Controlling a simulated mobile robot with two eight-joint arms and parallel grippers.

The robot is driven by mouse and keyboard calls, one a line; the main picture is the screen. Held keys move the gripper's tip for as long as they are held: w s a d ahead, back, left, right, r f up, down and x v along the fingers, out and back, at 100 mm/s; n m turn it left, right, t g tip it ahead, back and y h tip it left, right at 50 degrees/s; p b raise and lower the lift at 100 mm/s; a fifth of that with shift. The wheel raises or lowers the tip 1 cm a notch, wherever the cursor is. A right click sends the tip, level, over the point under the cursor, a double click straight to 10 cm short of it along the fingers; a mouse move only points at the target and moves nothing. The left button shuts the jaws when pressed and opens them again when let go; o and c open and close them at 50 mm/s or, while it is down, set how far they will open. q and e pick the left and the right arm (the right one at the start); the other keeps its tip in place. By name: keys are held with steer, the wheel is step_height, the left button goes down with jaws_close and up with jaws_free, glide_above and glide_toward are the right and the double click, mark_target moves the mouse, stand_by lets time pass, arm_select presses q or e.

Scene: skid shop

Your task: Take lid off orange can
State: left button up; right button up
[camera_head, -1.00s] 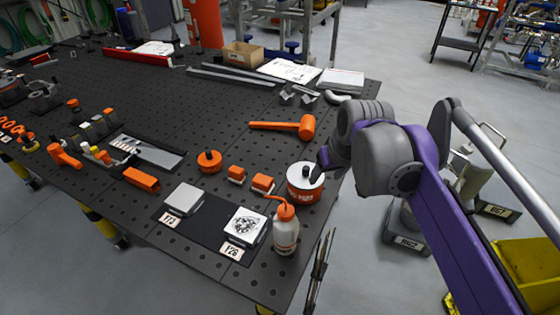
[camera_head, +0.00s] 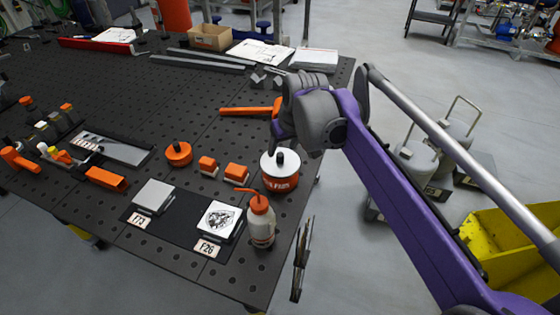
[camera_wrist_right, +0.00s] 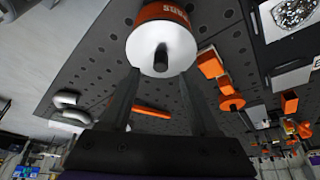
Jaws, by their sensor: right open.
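The orange can (camera_head: 281,184) stands upright near the right edge of the dark worktable. Its white lid (camera_head: 269,164) is on it, with a black knob (camera_head: 280,158) on top. My right gripper (camera_head: 279,138) is just beyond the knob in the head view, its fingers partly hidden by its own wrist. In the wrist view the right gripper (camera_wrist_right: 157,76) is open and empty. The knob (camera_wrist_right: 161,58) shows just past the fingertips, roughly centred between them, against the white lid (camera_wrist_right: 180,45). No contact is visible. My left gripper is not in view.
A squeeze bottle (camera_head: 260,222) stands close in front of the can. Orange blocks (camera_head: 236,173) and an orange knobbed disc (camera_head: 178,153) lie to its left. An orange mallet (camera_head: 245,111) lies behind. The table's right edge is close to the can.

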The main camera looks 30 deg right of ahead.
mark_target(281, 155)
steer(key=x, duration=0.3)
steer(key=shift+f, duration=0.2)
steer(key=shift+s, duration=0.1)
steer(key=shift+c, duration=0.2)
jaws_close()
